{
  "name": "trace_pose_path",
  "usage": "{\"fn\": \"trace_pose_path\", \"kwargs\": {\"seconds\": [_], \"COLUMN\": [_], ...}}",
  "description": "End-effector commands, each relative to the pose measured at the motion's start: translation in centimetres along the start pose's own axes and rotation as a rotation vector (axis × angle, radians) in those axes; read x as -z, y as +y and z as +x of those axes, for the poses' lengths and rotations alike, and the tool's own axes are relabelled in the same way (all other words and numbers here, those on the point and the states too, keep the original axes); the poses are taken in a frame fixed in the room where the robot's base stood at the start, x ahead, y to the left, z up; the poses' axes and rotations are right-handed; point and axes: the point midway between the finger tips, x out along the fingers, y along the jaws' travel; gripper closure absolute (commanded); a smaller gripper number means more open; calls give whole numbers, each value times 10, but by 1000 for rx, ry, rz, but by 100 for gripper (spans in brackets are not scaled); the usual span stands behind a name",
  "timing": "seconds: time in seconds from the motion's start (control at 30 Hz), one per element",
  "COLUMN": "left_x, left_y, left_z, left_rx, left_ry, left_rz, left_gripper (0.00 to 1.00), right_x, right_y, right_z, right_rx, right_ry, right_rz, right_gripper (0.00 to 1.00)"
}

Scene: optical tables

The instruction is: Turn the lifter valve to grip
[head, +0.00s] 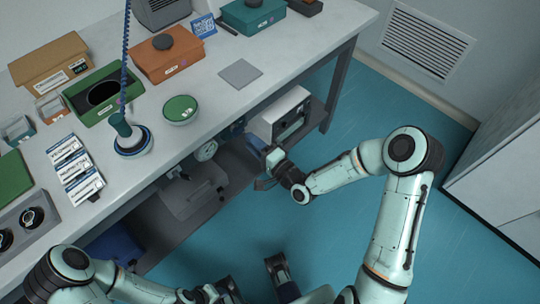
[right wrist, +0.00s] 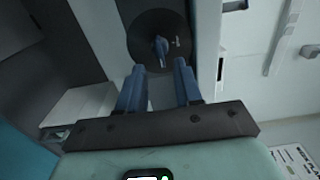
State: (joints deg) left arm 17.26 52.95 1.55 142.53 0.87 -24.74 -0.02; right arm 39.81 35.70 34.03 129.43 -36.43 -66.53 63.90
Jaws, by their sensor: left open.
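In the head view my right gripper (head: 266,178) is beside the table's front, below the top. The valve is not clear there. A lifter (head: 127,136) with a coiled blue hose stands on the table. My left gripper (head: 277,264) is open and low over the floor.
The table (head: 240,76) holds several boxes, a green-topped round dish (head: 181,109) and packets (head: 75,170). A round gauge (head: 206,150) and a white unit (head: 280,115) are under the table. Blue floor (head: 335,215) lies clear in front.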

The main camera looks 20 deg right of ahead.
Motion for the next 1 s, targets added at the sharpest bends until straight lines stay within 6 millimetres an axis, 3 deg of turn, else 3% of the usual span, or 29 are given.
{"fn": "trace_pose_path", "kwargs": {"seconds": [0.2, 0.4, 0.6, 1.0], "left_x": [-2, -3, -3, -3], "left_y": [0, 0, 0, 0], "left_z": [-4, -5, -5, -5], "left_rx": [1, 2, 2, 2], "left_ry": [-5, -8, -9, -9], "left_rz": [-1, -1, -1, -1], "left_gripper": [57, 57, 57, 57], "right_x": [1, 1, 0, 0], "right_y": [0, 0, 0, 0], "right_z": [-51, -81, -91, -91], "right_rx": [-4, -2, 0, 0], "right_ry": [4, 2, 1, 1], "right_rz": [0, 1, 1, 1], "right_gripper": [66, 66, 66, 66]}}
